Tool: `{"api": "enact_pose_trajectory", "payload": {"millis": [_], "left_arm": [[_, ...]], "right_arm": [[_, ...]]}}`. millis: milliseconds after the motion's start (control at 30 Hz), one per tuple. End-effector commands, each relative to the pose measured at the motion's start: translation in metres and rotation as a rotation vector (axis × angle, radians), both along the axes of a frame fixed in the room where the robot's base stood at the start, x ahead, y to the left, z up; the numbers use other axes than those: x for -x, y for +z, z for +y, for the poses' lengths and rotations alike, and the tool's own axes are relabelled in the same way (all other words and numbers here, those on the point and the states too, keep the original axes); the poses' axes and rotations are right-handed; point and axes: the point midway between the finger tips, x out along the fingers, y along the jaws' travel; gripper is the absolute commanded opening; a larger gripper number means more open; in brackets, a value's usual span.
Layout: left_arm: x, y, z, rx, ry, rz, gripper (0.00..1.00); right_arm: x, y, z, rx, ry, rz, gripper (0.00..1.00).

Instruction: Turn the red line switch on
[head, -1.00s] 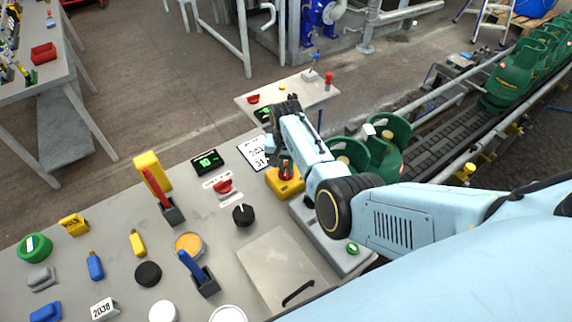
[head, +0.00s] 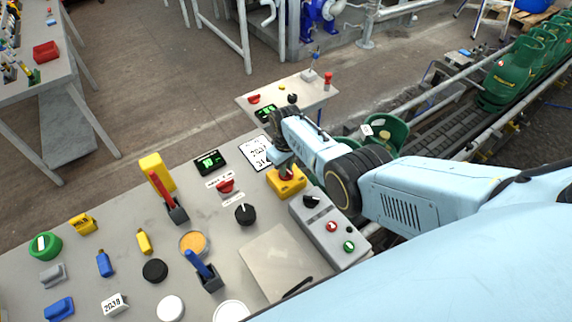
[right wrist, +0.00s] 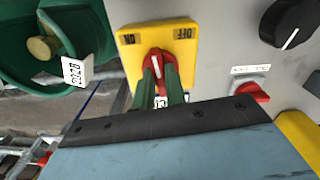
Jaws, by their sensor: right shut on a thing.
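The red rotary switch (right wrist: 158,62) sits on a yellow plate (right wrist: 185,52) with OFF and ON labels. In the head view the yellow plate (head: 287,183) is on the grey panel, with the red knob (head: 287,175) partly hidden. My right gripper (right wrist: 163,82) is shut on the red knob, its green fingers either side of it. In the right wrist view a white mark shows on the knob, but I cannot tell exactly where it points. In the head view my right gripper (head: 283,166) reaches down over the plate. My left gripper is not in view.
The panel also holds a smaller red knob (head: 225,186), a black knob (head: 246,213), a red lever (head: 163,190) and a blue lever (head: 201,268). A grey button box (head: 325,232) stands close right of the plate. Green gas cylinders (head: 509,75) stand along the conveyor.

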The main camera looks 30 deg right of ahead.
Motion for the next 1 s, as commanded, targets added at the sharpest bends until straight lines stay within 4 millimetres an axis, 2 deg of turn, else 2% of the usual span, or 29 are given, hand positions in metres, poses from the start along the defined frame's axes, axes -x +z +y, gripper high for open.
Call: {"api": "enact_pose_trajectory", "payload": {"millis": [500, 700, 1000], "left_arm": [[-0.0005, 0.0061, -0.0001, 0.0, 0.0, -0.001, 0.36], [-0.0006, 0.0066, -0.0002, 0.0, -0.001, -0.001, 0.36], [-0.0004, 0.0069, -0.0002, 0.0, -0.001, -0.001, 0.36]], "right_arm": [[-0.0008, 0.0008, -0.0005, 0.001, 0.454, -0.001, 0.0], [-0.0011, 0.0008, -0.0006, 0.002, 0.572, -0.003, 0.0], [-0.0012, 0.0008, -0.0001, 0.001, 0.656, -0.003, 0.0]]}}
